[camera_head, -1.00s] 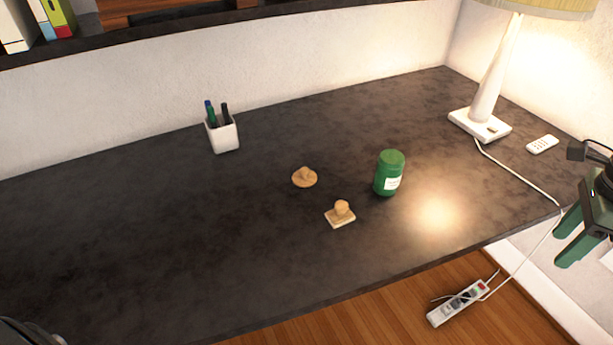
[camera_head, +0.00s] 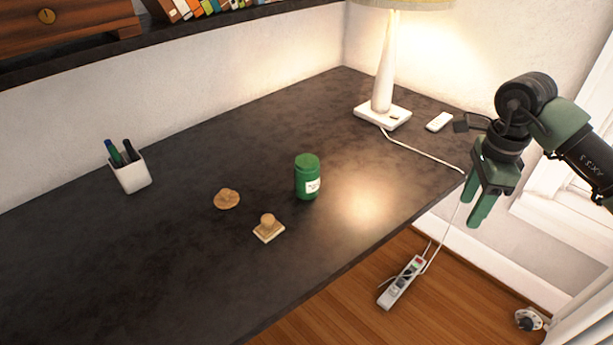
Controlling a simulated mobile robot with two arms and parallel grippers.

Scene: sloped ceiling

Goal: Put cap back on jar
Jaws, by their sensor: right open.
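A green jar (camera_head: 307,182) with a white label stands upright on the dark desk. Its top is green too; I cannot tell whether it is open. A round wooden cap with a knob (camera_head: 227,199) lies to its left. A square wooden piece with a round knob (camera_head: 268,229) lies in front of the jar, a little to the left. My right gripper (camera_head: 474,211) is open and empty, pointing down off the desk's right edge, well apart from the jar and both wooden pieces. My left gripper is not in view.
A lamp (camera_head: 384,105) stands at the back right of the desk (camera_head: 150,260), with a white remote (camera_head: 439,122) and a cord near it. A white pen cup (camera_head: 131,175) stands at the left. A power strip (camera_head: 401,283) lies on the floor. The desk's front left is clear.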

